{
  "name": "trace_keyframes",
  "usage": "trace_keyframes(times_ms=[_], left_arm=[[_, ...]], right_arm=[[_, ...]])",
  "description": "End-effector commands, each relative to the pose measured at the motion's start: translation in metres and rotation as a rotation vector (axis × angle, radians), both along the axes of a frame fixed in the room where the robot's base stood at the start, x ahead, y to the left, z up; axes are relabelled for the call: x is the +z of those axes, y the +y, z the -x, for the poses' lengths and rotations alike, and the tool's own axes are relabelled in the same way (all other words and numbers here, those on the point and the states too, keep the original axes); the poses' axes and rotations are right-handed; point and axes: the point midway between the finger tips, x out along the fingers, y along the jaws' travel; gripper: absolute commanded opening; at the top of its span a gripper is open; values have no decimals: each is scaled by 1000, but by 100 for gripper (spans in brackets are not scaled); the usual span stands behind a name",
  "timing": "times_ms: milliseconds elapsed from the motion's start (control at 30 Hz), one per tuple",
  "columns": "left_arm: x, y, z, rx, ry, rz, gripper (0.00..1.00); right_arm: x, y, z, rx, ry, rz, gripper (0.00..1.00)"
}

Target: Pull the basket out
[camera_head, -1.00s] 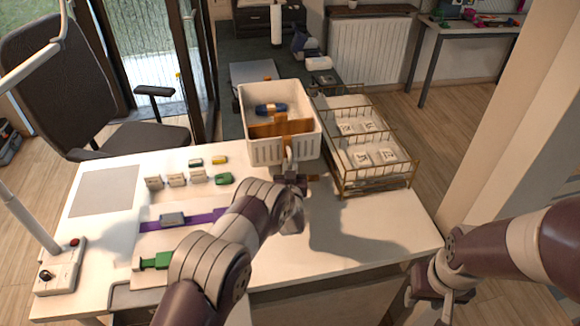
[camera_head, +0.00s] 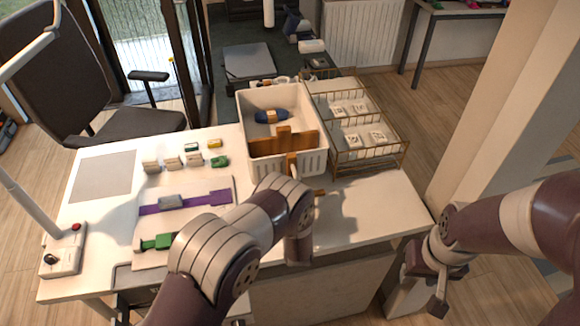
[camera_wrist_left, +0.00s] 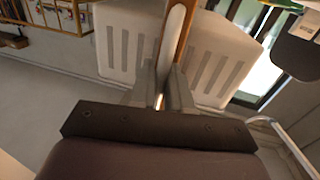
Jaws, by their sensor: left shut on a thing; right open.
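The white slotted basket (camera_head: 314,163) stands at the back of the white table in the head view. A brown wooden piece (camera_head: 283,140) and a blue item (camera_head: 270,115) show in it. My left gripper (camera_head: 292,182) is at the basket's near side, partly hidden by my arm. In the left wrist view its fingers (camera_wrist_left: 160,98) are shut on an upright strip with a brown edge, between white slotted parts of the basket (camera_wrist_left: 123,45). My right gripper (camera_head: 428,278) is open and empty, beyond the table's right front edge.
A wire rack (camera_head: 372,157) with white packets stands close along the basket's right side. A board with a purple strip (camera_head: 185,201) and small blocks (camera_head: 173,163) lie to the left. The table in front of the rack is bare.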

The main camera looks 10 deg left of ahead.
Motion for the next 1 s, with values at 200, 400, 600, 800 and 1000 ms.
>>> trace_keyframes(times_ms=[200,400,600,800,1000], left_arm=[[0,-14,34,-2,2,-1,0],[0,-21,49,-1,1,-1,0],[-1,-22,54,0,2,-1,0],[-1,-22,54,1,2,-1,0],[-1,-22,54,1,2,0,30]], right_arm=[[6,0,0,0,0,0,43],[7,0,0,0,0,0,43],[7,0,0,0,0,0,43],[7,0,0,0,0,0,43],[7,0,0,0,0,0,43]])
